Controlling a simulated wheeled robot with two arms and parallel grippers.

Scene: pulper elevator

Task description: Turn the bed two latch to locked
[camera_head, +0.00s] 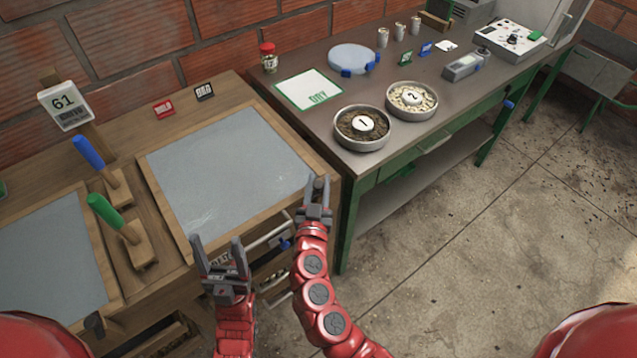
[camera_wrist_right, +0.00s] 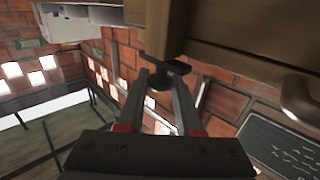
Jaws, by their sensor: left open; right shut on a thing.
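My right gripper (camera_head: 316,195) is at the front right corner of the right-hand wooden bed, whose frame (camera_head: 160,205) surrounds a grey panel. In the right wrist view, the gripper (camera_wrist_right: 160,88) is shut on a dark latch (camera_wrist_right: 165,68) under a wooden edge (camera_wrist_right: 162,25). The latch's bar shows crosswise beyond the fingertips. In the head view the fingers mostly hide this latch. My left gripper (camera_head: 220,262) is open and empty, in front of the bed's front edge. A similar dark latch (camera_head: 94,323) sits on the left-hand bed.
Green-handled (camera_head: 118,220) and blue-handled (camera_head: 95,160) tools stand between the beds. A bar handle (camera_head: 268,240) is below the right bed, near my left gripper. A green-legged table (camera_head: 335,165) with bowls stands to the right. The floor (camera_head: 480,240) at right is clear.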

